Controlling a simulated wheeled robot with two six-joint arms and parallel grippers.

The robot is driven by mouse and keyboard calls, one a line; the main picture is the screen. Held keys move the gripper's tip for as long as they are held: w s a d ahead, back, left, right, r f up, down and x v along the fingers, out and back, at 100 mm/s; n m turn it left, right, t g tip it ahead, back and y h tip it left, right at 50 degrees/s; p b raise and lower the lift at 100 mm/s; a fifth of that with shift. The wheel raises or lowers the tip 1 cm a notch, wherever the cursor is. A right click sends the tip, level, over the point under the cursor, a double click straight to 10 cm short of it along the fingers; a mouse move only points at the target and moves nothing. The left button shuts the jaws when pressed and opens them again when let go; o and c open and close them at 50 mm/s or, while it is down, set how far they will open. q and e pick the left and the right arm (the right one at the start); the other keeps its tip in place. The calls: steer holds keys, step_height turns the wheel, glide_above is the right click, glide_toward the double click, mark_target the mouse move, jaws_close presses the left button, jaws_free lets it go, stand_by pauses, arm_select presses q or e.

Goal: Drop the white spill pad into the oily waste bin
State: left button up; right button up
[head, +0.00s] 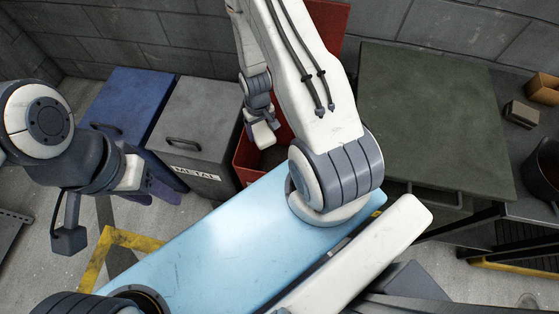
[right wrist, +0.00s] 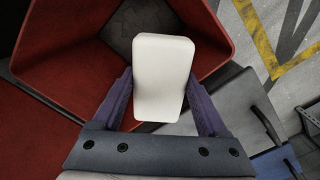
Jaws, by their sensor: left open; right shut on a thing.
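The white spill pad (right wrist: 163,78) is a pale rounded block between the two fingers of my right gripper (right wrist: 165,105). In the right wrist view it is over the open red bin (right wrist: 60,95), whose dark floor shows beyond it. In the head view my right gripper (head: 262,128) hangs at the red bin's (head: 243,160) left side, and my arm hides much of that bin. No label shows on the red bin, so I cannot read whether it is the oily waste bin. My left gripper (head: 158,190) is open and empty at the left, over the floor.
A grey bin (head: 197,115) labelled METAL and a blue bin (head: 128,95), both lidded, stand left of the red bin. A large green lidded bin (head: 425,115) stands right. A bench with a dark pot (head: 545,170) and small boxes is at the far right.

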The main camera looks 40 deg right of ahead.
steer(key=d+m+b, duration=0.2)
steer(key=d+b, duration=0.3)
steer(key=d, duration=0.4)
arm_select(q)
step_height(320, 180, down, 13)
steer(key=b, duration=0.6)
arm_select(e)
step_height(320, 180, down, 6)
steer(key=s+d, duration=0.1)
arm_select(q)
steer(key=shift+f, duration=0.1)
arm_select(e)
steer(key=o, duration=1.2)
arm_select(q)
step_height(320, 180, up, 2)
steer(key=shift+s+r+p, duration=0.1)
steer(key=shift+r+p, duration=0.05)
steer(key=shift+p, duration=0.95)
arm_select(e)
step_height(320, 180, up, 10)
steer(key=shift+r, duration=0.2)
